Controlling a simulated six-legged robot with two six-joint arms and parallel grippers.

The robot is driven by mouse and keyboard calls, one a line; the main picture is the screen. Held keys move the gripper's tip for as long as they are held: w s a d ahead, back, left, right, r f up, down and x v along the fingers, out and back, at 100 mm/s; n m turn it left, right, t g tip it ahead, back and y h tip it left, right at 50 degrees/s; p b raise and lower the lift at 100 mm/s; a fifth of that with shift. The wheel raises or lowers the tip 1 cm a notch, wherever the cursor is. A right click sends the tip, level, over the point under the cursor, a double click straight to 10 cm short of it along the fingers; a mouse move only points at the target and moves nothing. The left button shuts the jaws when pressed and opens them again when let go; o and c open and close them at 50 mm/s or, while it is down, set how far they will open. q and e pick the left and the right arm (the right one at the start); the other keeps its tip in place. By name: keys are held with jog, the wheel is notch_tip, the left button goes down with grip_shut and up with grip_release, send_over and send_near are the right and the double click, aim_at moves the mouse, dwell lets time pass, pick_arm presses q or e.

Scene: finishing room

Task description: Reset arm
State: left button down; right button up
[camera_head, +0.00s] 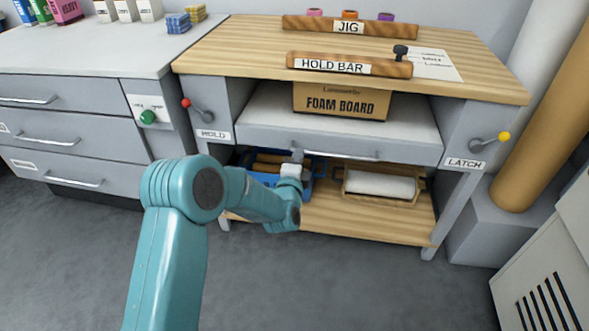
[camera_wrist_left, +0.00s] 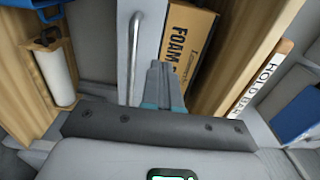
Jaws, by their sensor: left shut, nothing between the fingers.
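My left arm (camera_head: 255,197) reaches in from the left to the front of the workbench. My left gripper (camera_head: 297,156) is shut and empty, in front of the grey drawer front (camera_head: 270,138), by the left end of its metal handle (camera_head: 345,155). In the left wrist view, the shut fingers (camera_wrist_left: 160,72) show beside the handle (camera_wrist_left: 133,55), with the FOAM BOARD box (camera_wrist_left: 188,50) beyond them. I cannot tell whether the fingers touch the drawer front. My right gripper is not in view.
The HOLD BAR (camera_head: 349,66) and JIG bar (camera_head: 350,26) lie on the wooden benchtop. A blue crate (camera_head: 267,181) and a wooden tray with a white roll (camera_head: 380,185) sit on the low shelf. The HOLD lever (camera_head: 201,112) and LATCH lever (camera_head: 490,142) flank the drawer. Floor in front is clear.

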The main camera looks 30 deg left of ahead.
pick_arm(q)
jog(key=s+d+f+n+g+h, duration=0.2)
jog(key=s+d+f+g+h, duration=0.15)
jog(key=s+f, duration=0.6)
jog(key=s+d+f+n+g+h, duration=0.15)
jog(key=s+d+f+g, duration=0.3)
jog(key=s+f, duration=0.45)
jog(key=s+d+f+n+g+h, duration=0.1)
jog(key=s+d+f+n+g, duration=0.1)
jog(key=s+d+n+g, duration=0.3)
jog(key=s+f+n+g+h, duration=0.1)
jog(key=s+f+n+h, duration=0.15)
jog(key=s, duration=0.55)
jog(key=s+d+f+n+g, duration=0.2)
jog(key=s+d+n+g, duration=0.1)
jog(key=s+n, duration=0.25)
notch_tip(320, 180, up, 30)
jog(key=s+p, duration=0.1)
jog(key=p, duration=3)
jog(key=shift+s+d+r+p, duration=0.15)
jog(key=shift+s+d+p, duration=0.05)
jog(key=shift+d+p, duration=0.2)
jog(key=shift+h, duration=0.25)
